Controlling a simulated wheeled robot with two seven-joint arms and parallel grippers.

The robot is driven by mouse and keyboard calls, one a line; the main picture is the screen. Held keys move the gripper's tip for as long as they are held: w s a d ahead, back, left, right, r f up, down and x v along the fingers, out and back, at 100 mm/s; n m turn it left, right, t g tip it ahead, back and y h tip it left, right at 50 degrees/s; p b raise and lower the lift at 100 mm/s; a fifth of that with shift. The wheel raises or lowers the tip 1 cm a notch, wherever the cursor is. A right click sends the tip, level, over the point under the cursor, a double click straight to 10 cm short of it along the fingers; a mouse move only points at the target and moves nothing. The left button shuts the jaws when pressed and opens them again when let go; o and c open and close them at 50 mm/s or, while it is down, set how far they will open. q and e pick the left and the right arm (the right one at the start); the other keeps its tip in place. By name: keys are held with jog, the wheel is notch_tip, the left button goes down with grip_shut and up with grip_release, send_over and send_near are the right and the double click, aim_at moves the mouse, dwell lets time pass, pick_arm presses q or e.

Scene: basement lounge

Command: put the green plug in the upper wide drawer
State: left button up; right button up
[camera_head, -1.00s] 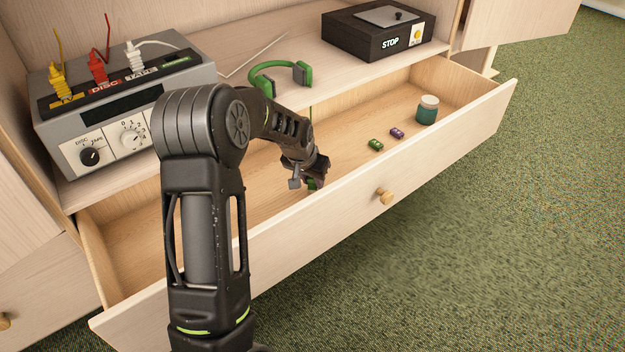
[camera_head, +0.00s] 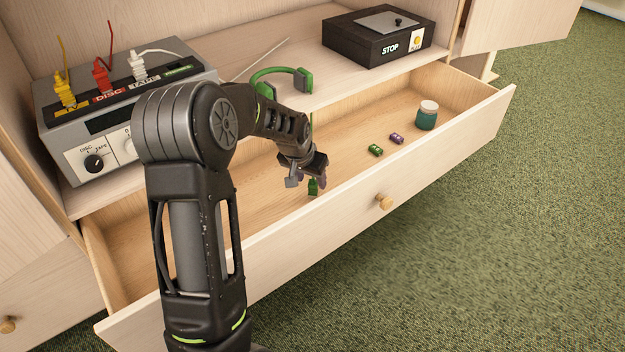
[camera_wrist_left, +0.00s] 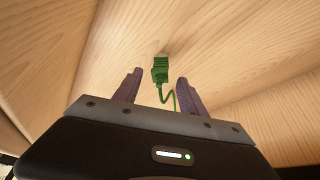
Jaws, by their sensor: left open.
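The green plug (camera_head: 313,187) is in the open upper wide drawer (camera_head: 440,160), beneath my left gripper (camera_head: 308,180). In the left wrist view the green plug (camera_wrist_left: 160,70) shows just beyond and between the fingertips, with its green cord running back between the fingers. My left gripper (camera_wrist_left: 155,85) is open, a finger on either side and apart from the plug. I cannot tell for sure whether the plug rests on the drawer floor. The cord rises toward the green headphones (camera_head: 283,80) on the shelf. My right gripper is not in view.
The drawer also holds a green battery-like piece (camera_head: 375,150), a purple one (camera_head: 396,138) and a teal jar (camera_head: 427,116). On the shelf stand a grey selector box (camera_head: 95,160) with yellow, red and white plugs and a black STOP box (camera_head: 375,35). An open door (camera_head: 515,25) is at right.

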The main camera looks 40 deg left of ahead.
pick_arm(q)
jog(key=p+v, duration=0.2)
jog(key=v, duration=0.5)
jog(key=shift+r, duration=0.35)
jog(key=shift+s+r, duration=0.1)
jog(key=shift+s, duration=0.05)
